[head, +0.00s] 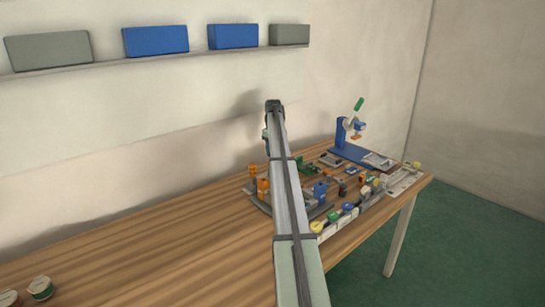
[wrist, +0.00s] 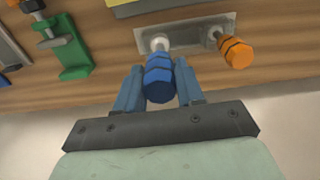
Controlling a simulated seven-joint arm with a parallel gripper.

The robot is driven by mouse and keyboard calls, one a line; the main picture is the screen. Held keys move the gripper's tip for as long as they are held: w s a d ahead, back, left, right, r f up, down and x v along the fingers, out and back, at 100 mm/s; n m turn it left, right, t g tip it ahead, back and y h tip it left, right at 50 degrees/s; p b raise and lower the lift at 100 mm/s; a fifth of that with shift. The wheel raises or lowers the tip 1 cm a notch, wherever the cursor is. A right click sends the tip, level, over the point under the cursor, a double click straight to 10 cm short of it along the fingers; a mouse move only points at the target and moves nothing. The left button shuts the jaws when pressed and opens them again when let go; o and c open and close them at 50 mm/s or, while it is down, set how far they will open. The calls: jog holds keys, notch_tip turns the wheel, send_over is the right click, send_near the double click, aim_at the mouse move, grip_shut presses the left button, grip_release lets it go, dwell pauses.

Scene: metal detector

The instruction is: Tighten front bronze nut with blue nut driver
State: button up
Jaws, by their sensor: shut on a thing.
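In the wrist view, my gripper (wrist: 158,82) is shut on the ribbed blue handle of the nut driver (wrist: 158,76). The handle sits between the two fingers. Its pale shaft end (wrist: 160,44) meets or lies just over a grey metal plate (wrist: 190,37); contact is not clear. An orange handle (wrist: 236,52) stands on the same plate, to the right of the blue one. I cannot make out a bronze nut; the driver and its shaft may cover it. In the head view, my arm hides the gripper.
A green clamp (wrist: 70,50) stands left of the plate in the wrist view. In the head view, the wooden table (head: 150,240) holds many small parts on its right side. The table's left middle is clear.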

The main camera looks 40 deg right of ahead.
jog(key=s+a+r, duration=0.2)
jog(key=s, duration=1.1)
jog(key=s+a+r, duration=0.3)
jog(key=s, duration=1.1)
jog(key=shift+w+d+f, duration=0.1)
jog(key=shift+w+f, duration=0.05)
jog(key=shift+f, duration=2.35)
jog(key=shift+f, duration=0.95)
jog(key=o, duration=1)
jog(key=shift+c, duration=0.3)
jog(key=shift+c, duration=0.9)
